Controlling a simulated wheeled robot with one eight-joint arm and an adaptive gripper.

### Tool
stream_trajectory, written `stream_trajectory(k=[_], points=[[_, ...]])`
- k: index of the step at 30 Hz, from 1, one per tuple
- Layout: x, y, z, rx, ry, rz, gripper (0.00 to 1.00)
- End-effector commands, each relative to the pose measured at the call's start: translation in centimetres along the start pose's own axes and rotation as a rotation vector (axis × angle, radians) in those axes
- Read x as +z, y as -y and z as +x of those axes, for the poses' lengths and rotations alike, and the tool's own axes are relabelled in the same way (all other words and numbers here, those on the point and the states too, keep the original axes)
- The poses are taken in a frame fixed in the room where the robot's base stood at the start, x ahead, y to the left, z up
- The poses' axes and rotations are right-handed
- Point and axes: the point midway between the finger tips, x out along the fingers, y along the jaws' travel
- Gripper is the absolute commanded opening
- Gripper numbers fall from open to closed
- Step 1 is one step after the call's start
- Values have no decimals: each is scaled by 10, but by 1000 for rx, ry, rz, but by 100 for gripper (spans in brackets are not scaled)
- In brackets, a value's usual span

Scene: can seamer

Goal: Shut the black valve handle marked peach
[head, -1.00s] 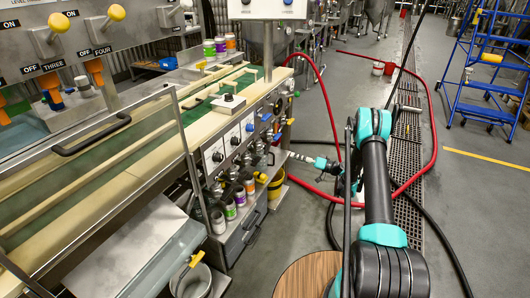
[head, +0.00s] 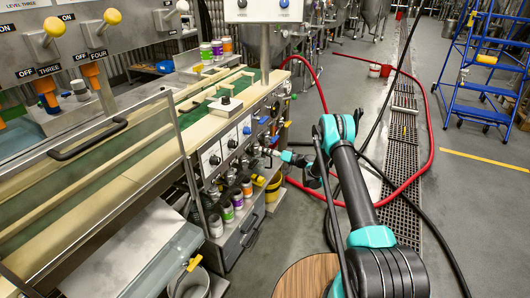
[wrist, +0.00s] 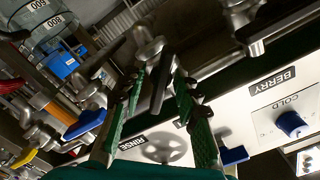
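A black valve handle (wrist: 161,84) lies between the fingers of my gripper (wrist: 159,78) in the wrist view. The green-padded fingers stand apart, one on each side, with gaps; I cannot tell if either touches it. No label reading peach is legible. In the head view my gripper (head: 274,153) is at the front of the machine's valve row, below the control knobs; the handle there is too small to make out clearly.
In the wrist view, a BERRY panel with a blue knob (wrist: 291,123), a blue handle (wrist: 84,124) and a RINSE handwheel (wrist: 165,148) are close by. In the head view, cans (head: 237,199) stand below the valves and a red hose (head: 322,92) runs alongside.

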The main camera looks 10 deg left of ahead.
Motion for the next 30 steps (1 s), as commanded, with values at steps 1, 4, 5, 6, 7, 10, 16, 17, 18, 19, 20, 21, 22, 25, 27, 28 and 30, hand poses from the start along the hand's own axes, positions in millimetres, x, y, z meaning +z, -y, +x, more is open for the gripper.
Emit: stream_trajectory(k=[1, 4, 5, 6, 7, 10, 16, 17, 18, 19, 20, 21, 22, 25, 27, 28, 30], points=[[0, 0, 3, 0, 0, 0, 32], [0, 0, 5, 0, 0, 0, 32], [0, 0, 5, 0, 0, 0, 32], [0, 0, 5, 0, 0, 0, 32], [0, 0, 5, 0, 0, 0, 32], [0, 0, 4, 0, 0, 0, 32], [0, 0, 4, 0, 0, 0, 8], [0, 0, 4, 0, 0, 0, 4], [0, 0, 4, 0, 0, 0, 0], [0, 0, 4, 0, 0, 0, 0], [0, 0, 4, 0, 0, 0, 0], [0, 0, 4, 0, 0, 0, 0], [0, 0, 4, 0, 0, 0, 0], [0, 0, 4, 0, 0, 1, 0], [0, 0, 4, 0, 0, 7, 0], [0, 0, 4, 0, 0, 11, 0], [0, 0, 4, 0, 0, 25, 0]])
